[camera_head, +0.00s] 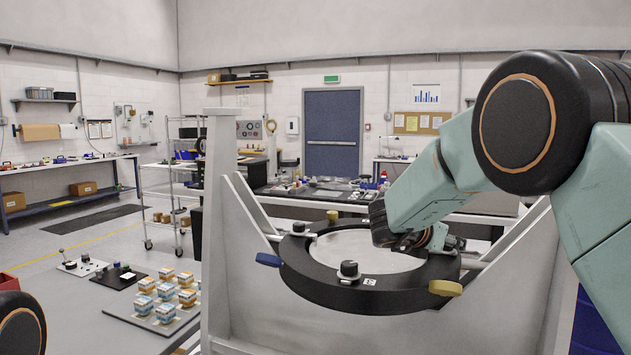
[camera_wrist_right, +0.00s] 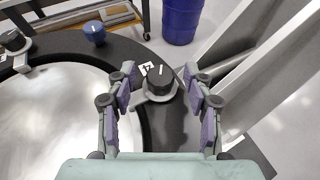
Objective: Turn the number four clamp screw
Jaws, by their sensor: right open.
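The round mirror (camera_head: 365,250) lies in a black ring (camera_head: 330,290) on the light fixture. Black clamp screws (camera_head: 348,268) and (camera_head: 298,228) show on the ring. In the right wrist view, a black clamp screw (camera_wrist_right: 160,78) with a white pointer line sits on a grey clamp tab at the ring. A white number label (camera_wrist_right: 146,68) lies beside it, partly covered by a finger; I cannot read it surely. My right gripper (camera_wrist_right: 161,72) is open, with fingers on either side of this screw and gaps showing. In the head view my right arm hides this screw. My left gripper is out of view.
The ring has a blue knob (camera_wrist_right: 95,33), which sits up left in the wrist view, and a yellow tab (camera_head: 445,288). Slanted fixture struts (camera_wrist_right: 235,55) stand close right of the gripper. A blue barrel (camera_wrist_right: 182,20) is on the floor beyond. Small boxes (camera_head: 167,290) stand at left.

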